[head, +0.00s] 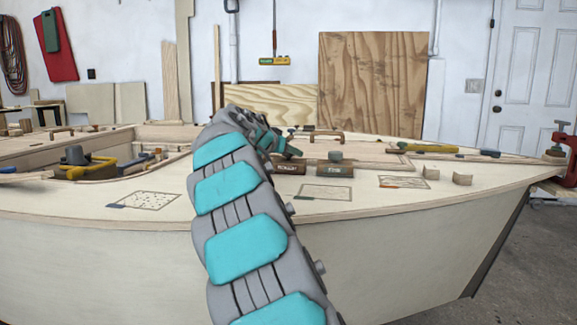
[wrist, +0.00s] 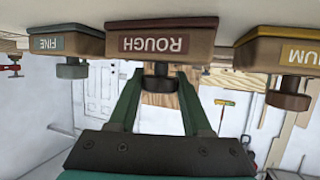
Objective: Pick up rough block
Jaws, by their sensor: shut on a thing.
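The rough block (wrist: 155,45) is a brown sanding block with a dark knob, and its label reads ROUGH upside down in the wrist view. In the head view, the rough block (head: 288,169) is at the deck beside my gripper (head: 287,150). In the wrist view my gripper (wrist: 161,75) has its two green fingers on either side of the knob and is shut on it. The knob is partly hidden in the head view by my gripper. I cannot tell whether the block touches the deck.
The fine block (wrist: 62,42) is beside it, also in the head view (head: 335,168). A third block, labelled "...UM" (wrist: 285,50), is on the other side. Clamps (head: 428,149), outlined patches (head: 327,192) and small wood pieces (head: 462,179) lie on the deck (head: 400,205).

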